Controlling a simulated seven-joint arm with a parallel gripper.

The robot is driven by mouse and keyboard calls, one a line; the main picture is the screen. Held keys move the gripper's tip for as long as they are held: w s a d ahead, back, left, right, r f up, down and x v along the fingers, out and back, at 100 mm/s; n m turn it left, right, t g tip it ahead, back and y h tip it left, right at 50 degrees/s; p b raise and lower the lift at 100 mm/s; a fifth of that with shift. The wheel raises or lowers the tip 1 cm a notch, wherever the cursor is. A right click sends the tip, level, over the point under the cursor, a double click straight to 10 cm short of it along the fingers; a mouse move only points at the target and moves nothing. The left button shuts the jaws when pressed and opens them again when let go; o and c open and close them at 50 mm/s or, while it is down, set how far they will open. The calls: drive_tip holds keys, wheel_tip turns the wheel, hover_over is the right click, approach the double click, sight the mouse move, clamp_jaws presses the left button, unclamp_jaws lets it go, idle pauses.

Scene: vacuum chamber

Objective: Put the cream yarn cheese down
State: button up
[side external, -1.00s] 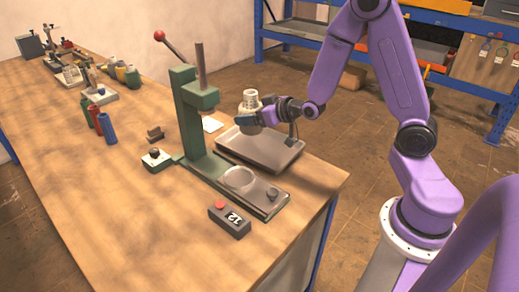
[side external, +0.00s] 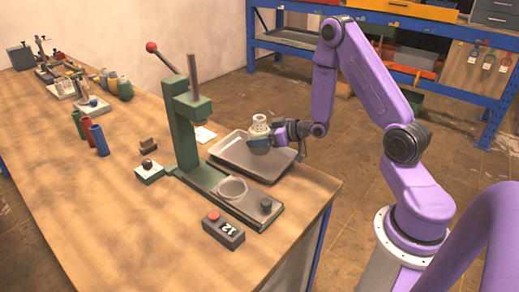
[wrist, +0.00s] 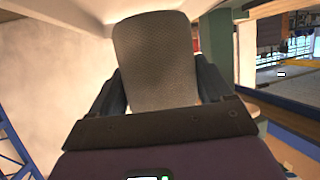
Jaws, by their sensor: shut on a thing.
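The cream yarn cheese (side external: 259,122) is a pale upright cylinder in the side view, above the back part of a shallow grey metal tray (side external: 232,164). My gripper (side external: 260,141) is shut on its lower part. I cannot tell whether the cheese's bottom touches the tray, as the gripper hides it. In the wrist view the cheese (wrist: 155,60) fills the middle as a textured, slightly tapered cylinder. The fingers of my gripper (wrist: 158,95) lie on both sides of it.
A green press (side external: 186,130) with a red-knobbed lever stands left of the tray. A box with a red button (side external: 223,230) is in front. Red and blue cones (side external: 97,139) stand further left. Several yarn cones (side external: 118,86) are behind. The left front of the bench is clear.

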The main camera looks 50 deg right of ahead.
drive_tip(key=shift+f, duration=2.15)
drive_tip(key=shift+f, duration=0.1)
drive_tip(key=o, duration=1.1)
drive_tip(key=shift+f, duration=0.1)
drive_tip(key=shift+r, duration=0.25)
drive_tip(key=v, duration=0.7)
drive_tip(key=shift+s+d, duration=0.1)
drive_tip(key=shift+s, duration=0.15)
